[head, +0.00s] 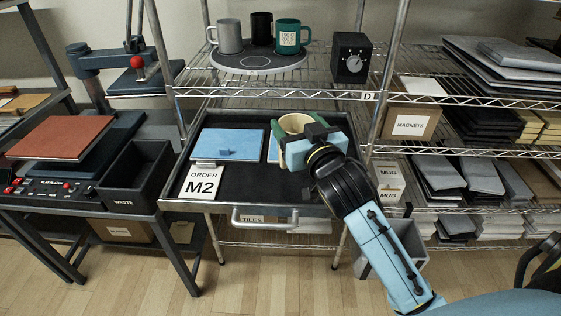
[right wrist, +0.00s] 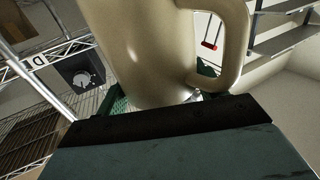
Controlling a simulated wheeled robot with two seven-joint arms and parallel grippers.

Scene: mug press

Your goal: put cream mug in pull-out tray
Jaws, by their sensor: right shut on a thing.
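The cream mug (head: 294,124) is at the right part of the pull-out tray (head: 242,172), with my right gripper (head: 294,142) shut on it. The mug's wall and handle fill the upper middle of the right wrist view (right wrist: 150,50). The mug looks upright in the head view; whether its base touches the tray is hidden behind my gripper. The tray is pulled out and has a dark floor. A blue flat tile (head: 230,143) and an "ORDER M2" card (head: 202,182) lie at its left. My left gripper is not in view.
Grey, black and green mugs (head: 288,37) stand on a round plate (head: 258,61) on the shelf above, beside a black dial box (head: 351,58). A waste bin (head: 137,177) and a press (head: 98,75) are at left. Loaded wire shelves stand at right.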

